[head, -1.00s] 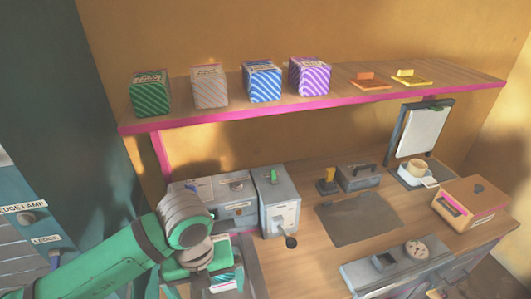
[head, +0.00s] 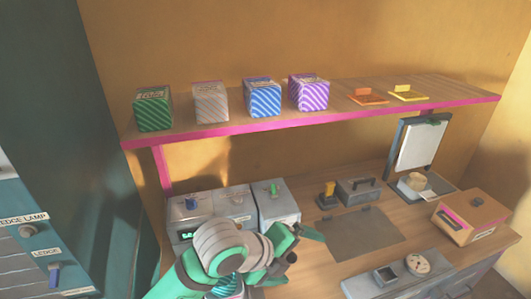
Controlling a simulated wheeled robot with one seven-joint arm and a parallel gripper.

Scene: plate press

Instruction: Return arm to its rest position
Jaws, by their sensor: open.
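My green and grey arm reaches in from the bottom edge, in front of the row of grey boxes. My gripper (head: 298,251) is open at its end, with one green finger pointing right over the counter. The other finger is small and partly hidden. A dark round knob (head: 291,257) shows close to the fingers; I cannot tell whether they touch it. The grey box (head: 278,208) with a green switch on top stands just behind the gripper. Its lower front is hidden by my arm.
A pink-edged shelf (head: 330,117) above holds several striped boxes and two small orange and yellow trays. A dark mat (head: 360,236) lies bare on the counter to the right.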

